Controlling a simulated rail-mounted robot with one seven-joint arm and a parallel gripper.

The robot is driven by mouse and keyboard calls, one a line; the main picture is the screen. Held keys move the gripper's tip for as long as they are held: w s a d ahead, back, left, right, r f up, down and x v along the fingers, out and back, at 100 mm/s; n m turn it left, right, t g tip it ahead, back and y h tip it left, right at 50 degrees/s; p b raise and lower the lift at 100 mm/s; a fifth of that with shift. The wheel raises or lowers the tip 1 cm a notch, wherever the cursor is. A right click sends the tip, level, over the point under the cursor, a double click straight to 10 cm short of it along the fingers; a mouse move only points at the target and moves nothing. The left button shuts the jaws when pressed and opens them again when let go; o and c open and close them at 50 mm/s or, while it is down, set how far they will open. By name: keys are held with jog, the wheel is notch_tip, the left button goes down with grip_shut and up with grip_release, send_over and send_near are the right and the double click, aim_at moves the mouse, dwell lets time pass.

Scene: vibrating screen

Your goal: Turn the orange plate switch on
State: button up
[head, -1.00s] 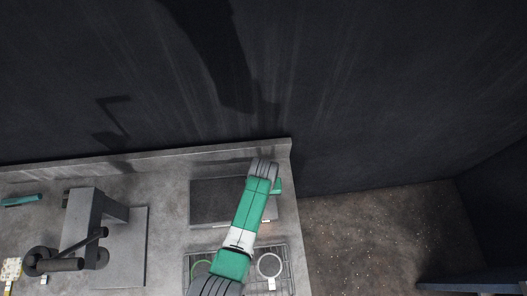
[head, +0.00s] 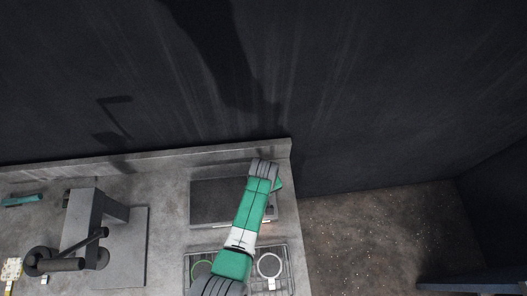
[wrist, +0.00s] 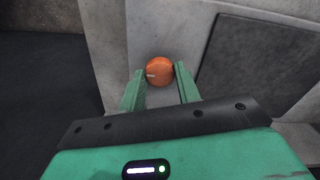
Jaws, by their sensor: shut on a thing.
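The orange plate switch (wrist: 159,72) is a round knob with a short white mark toward its left side. It sits on the grey front face of the plate unit in the wrist view. My gripper (wrist: 160,76) has its green fingers on either side of the knob and is shut on it. The dark flat plate (head: 212,203) lies on the bench in the head view, partly covered by my arm. The knob and fingertips are hard to make out in the head view.
A wire rack (head: 285,263) with a white ring (head: 269,265) and a green ring stands in front of the plate. A grey stand-like device (head: 85,225) is on the left. The bench ends to the right of the plate, with open floor (head: 380,235) beyond.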

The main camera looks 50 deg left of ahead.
jog(key=shift+r, duration=0.1)
jog(key=o, duration=1)
notch_tip(320, 180, up, 8)
jog(key=shift+f+p, duration=0.1)
jog(key=shift+p, duration=0.3)
